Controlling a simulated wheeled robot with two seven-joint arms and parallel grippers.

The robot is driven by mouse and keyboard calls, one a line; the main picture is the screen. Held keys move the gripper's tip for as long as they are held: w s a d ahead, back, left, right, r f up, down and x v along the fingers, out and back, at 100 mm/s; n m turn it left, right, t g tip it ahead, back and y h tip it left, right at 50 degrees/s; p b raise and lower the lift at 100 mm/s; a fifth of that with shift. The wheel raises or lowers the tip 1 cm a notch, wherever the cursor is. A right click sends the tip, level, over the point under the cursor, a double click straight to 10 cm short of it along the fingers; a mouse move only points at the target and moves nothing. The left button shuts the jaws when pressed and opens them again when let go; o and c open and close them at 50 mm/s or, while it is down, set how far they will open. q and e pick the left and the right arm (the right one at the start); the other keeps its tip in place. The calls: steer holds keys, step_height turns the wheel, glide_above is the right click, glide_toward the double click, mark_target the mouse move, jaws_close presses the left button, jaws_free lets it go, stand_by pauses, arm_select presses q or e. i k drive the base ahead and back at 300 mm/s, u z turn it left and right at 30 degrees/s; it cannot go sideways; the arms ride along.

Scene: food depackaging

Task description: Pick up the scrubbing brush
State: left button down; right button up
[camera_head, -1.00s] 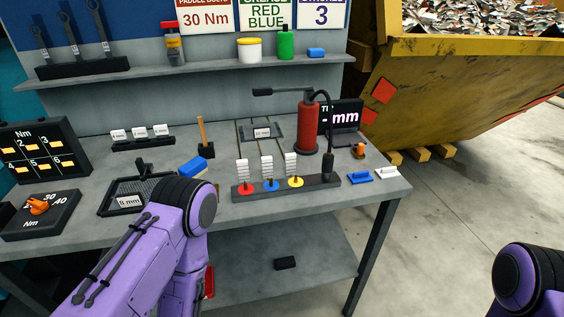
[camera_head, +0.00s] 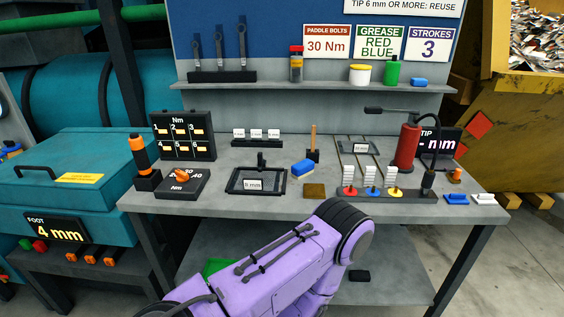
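The scrubbing brush seems to be the blue block (camera_head: 302,168) with a paler side, lying on the grey workbench (camera_head: 220,208) right of the black mesh tray. Its bristles are too small to make out. An upright wooden handle on a dark base (camera_head: 313,143) stands just behind it; I cannot tell what tool this is. My purple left arm comes in from the bottom and bends in front of the bench, below the brush and apart from it. Its gripper is out of sight, and so is my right gripper. Nothing touches the blue block.
A rack with coloured discs (camera_head: 385,193) and a red cylinder (camera_head: 407,147) stand right. A shelf (camera_head: 320,88) runs above. A teal machine (camera_head: 75,175) stands left.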

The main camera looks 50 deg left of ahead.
mark_target(301, 170)
steer(key=k, duration=0.4)
steer(key=u, duration=1.1)
